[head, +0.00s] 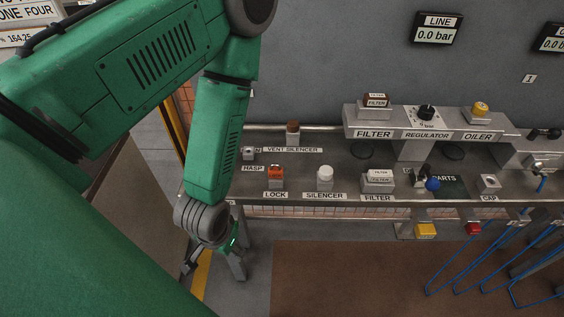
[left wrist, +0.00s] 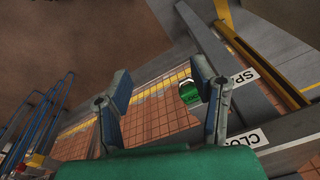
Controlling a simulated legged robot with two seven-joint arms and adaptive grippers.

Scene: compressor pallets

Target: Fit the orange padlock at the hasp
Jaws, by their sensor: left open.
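The orange padlock (head: 276,171) sits on a small grey block above the LOCK label on the grey bench. The hasp (head: 248,153) is a small grey fitting by the HASP label, left of the padlock and further back. My left gripper (head: 212,262) hangs low in front of the bench's left end, below and left of the padlock and apart from it. In the left wrist view its two fingers (left wrist: 158,76) are spread with nothing held. Neither padlock nor hasp can be made out in that view. My right gripper is not in view.
The bench also holds a white silencer (head: 325,174), a brown vent silencer (head: 293,129), a filter (head: 377,180) and a blue-balled lever (head: 432,184). Blue hoses (head: 465,262) hang at right. A green item (left wrist: 189,92) shows beyond a finger in the left wrist view.

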